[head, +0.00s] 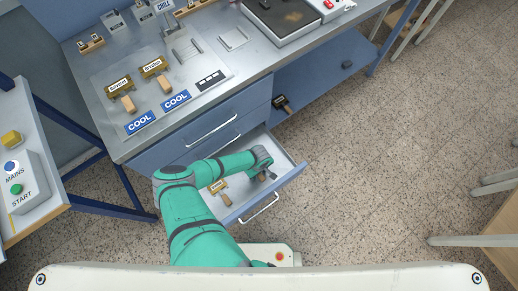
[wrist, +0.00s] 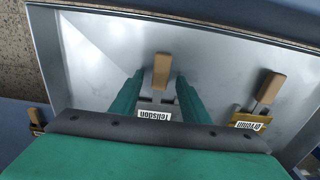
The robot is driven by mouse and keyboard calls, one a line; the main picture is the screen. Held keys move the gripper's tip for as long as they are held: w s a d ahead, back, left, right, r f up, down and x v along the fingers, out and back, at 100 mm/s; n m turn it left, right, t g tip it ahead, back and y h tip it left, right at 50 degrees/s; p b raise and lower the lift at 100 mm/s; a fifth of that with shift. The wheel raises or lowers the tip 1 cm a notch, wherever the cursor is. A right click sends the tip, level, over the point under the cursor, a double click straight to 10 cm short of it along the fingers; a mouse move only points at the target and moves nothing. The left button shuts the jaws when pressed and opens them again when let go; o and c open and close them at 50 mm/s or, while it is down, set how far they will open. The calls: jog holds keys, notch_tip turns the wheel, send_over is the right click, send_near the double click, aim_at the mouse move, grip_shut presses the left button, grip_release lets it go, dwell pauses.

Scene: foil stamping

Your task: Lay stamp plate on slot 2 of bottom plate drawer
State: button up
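The bottom drawer (head: 290,180) is pulled open, with a bare grey floor. My gripper (head: 262,170) is inside it toward the right. In the wrist view, my gripper's two green fingers (wrist: 160,82) stand apart on either side of a wooden handle (wrist: 161,68), with a gap visible on each side. A stamp plate labelled Tellsdon (wrist: 155,112) shows below this handle, partly hidden by my gripper. A brass stamp plate (wrist: 249,121) with a wooden handle lies to its right; the head view shows it at the drawer's left (head: 217,186). No slot numbers are readable.
An upper drawer (head: 212,130) is shut above the open one. The bench top (head: 210,95) holds two brass plates (head: 153,68) with wooden handles and blue COOL signs (head: 176,100). A dark-handled tool (head: 283,104) lies on the lower shelf. Floor right of the drawer is clear.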

notch_tip(320, 180, up, 11)
dwell(0.8)
jog(key=shift+f, duration=0.1)
